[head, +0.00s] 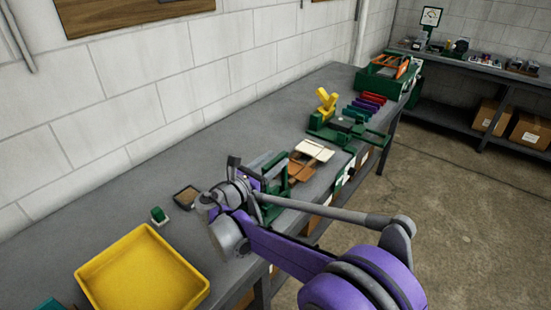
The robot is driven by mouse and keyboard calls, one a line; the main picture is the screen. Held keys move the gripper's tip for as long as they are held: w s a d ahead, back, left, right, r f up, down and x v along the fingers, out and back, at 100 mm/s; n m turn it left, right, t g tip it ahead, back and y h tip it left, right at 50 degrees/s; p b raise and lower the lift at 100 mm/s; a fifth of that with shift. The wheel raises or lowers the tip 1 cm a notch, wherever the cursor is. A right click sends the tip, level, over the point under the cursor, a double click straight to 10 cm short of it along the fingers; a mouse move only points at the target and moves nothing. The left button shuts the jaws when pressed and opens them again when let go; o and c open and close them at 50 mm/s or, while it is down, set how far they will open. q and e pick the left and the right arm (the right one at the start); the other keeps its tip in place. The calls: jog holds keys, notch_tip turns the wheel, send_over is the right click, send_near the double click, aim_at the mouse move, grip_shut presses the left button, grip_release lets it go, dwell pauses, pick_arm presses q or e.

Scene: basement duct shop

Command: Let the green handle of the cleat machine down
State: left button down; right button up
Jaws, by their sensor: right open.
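A green machine (276,185) with an upright green frame stands on the bench just beyond my right wrist. My arm hides part of it, and I cannot tell its handle apart clearly. A second green machine (345,128) with a raised yellow lever (326,101) stands farther along the bench. I cannot tell for sure which one is the cleat machine. My right gripper (243,171) is open, close to the near machine's left side in the picture; I cannot tell whether it touches. My left gripper is not in view.
A yellow tray (142,268) lies on the grey bench (130,205) at lower left. A small green block (158,214) and a brown-topped tray (187,197) lie near my wrist. Tan and brown pieces (309,153) lie between the machines. A green bin (378,80) stands at the far end.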

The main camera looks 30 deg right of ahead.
jog(key=shift+w+d, duration=0.2)
jog(key=shift+d, duration=0.3)
grip_shut()
dwell(1.2)
